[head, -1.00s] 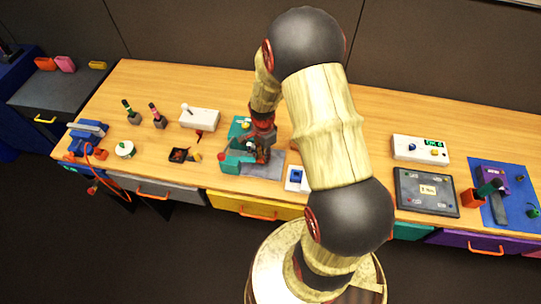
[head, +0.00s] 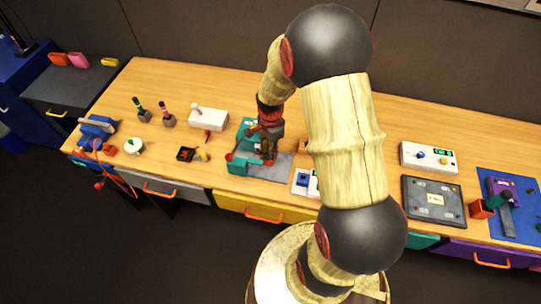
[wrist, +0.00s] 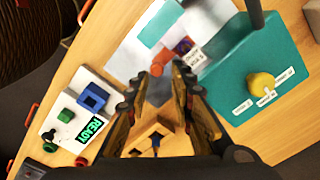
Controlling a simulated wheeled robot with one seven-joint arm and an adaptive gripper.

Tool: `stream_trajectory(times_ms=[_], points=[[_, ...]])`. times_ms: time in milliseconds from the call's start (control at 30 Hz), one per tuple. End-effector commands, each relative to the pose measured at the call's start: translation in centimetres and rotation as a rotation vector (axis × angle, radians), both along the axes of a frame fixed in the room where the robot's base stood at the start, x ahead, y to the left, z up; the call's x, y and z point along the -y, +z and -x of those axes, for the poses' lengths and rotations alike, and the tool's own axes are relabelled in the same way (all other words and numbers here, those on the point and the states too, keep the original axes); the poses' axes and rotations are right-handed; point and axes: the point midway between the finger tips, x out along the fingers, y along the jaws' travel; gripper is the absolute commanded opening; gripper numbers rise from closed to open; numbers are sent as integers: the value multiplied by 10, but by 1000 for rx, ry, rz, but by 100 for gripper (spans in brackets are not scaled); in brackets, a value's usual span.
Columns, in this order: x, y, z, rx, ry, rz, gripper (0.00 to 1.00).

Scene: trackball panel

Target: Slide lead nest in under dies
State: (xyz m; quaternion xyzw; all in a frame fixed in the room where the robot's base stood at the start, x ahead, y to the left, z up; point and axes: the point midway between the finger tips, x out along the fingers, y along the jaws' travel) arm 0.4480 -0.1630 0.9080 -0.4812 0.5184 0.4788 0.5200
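The teal press (head: 238,167) stands on the bench with a grey base plate (head: 281,168) reaching to its right. In the wrist view the press body (wrist: 238,85) has a yellow knob (wrist: 261,85) and white labels. I cannot tell which part is the lead nest. My gripper (wrist: 159,82) points down at the plate, beside the press body. Its fingers are apart, with grey surface and a small orange bit (wrist: 157,68) showing between them. The dies are not clearly seen.
A white box (wrist: 78,108) with a READY display, blue switch and green knob stands close beside the press. A white lever box (head: 208,119) and small tools stand left; a dark panel (head: 435,220) lies right.

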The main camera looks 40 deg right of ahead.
Motion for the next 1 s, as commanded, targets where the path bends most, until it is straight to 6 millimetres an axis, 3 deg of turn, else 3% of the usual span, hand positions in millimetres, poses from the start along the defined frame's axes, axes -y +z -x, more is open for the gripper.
stream_trajectory(times_ms=[200, 400, 1000], points=[[0, 45, -1, 4, 0, 1, 24], [0, 69, 0, 1, 0, 0, 24], [0, 76, 0, -1, 0, -1, 24]])
